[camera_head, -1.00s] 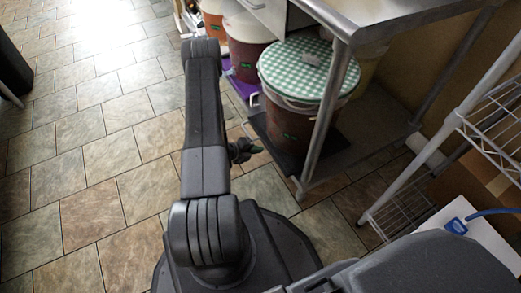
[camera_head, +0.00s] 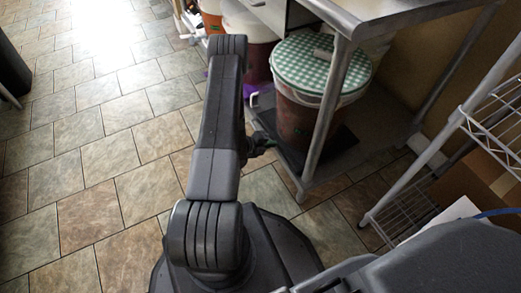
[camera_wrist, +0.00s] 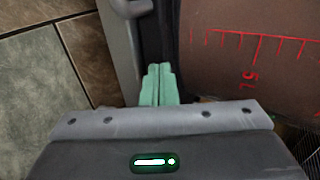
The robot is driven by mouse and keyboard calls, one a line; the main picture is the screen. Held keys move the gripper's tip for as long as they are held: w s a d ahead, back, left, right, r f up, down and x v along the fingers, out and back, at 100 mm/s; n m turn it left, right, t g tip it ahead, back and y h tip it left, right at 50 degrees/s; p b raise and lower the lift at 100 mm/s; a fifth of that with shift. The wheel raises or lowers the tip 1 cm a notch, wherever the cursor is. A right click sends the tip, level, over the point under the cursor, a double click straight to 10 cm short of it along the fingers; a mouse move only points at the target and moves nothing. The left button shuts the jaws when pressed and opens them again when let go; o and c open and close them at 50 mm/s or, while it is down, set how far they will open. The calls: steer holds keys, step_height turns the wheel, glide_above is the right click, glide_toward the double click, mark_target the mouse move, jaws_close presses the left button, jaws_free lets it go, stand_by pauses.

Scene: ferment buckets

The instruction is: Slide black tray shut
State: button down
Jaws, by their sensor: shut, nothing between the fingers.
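The black tray (camera_head: 345,142) lies on the low shelf under the metal table. A brown bucket (camera_head: 305,122) with a green-and-white checked lid (camera_head: 320,68) stands on it. My gripper (camera_head: 267,141) is low at the tray's near left side, partly hidden by my arm. In the wrist view its green fingers (camera_wrist: 157,82) are shut together and empty. They point at a dark strip beside the bucket, which shows red scale marks (camera_wrist: 258,48). I cannot tell whether the fingertips touch the tray.
A metal table leg (camera_head: 325,118) stands in front of the bucket. More buckets (camera_head: 250,45) stand behind, left of it. A wire rack (camera_head: 490,115) and a cardboard box (camera_head: 465,185) are at right. The tiled floor (camera_head: 110,160) at left is clear.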

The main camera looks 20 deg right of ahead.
steer(key=shift+w+d+r, duration=0.1)
steer(key=shift+d, duration=0.15)
steer(key=a+f+p+v, duration=0.1)
steer(key=f+p+v, duration=0.1)
steer(key=v, duration=1.1)
steer(key=shift+s+a+r+p, duration=0.25)
steer(key=shift+a+p, duration=0.15)
steer(key=shift+p, duration=0.2)
steer(key=shift+d+f, duration=0.1)
steer(key=shift+f, duration=0.05)
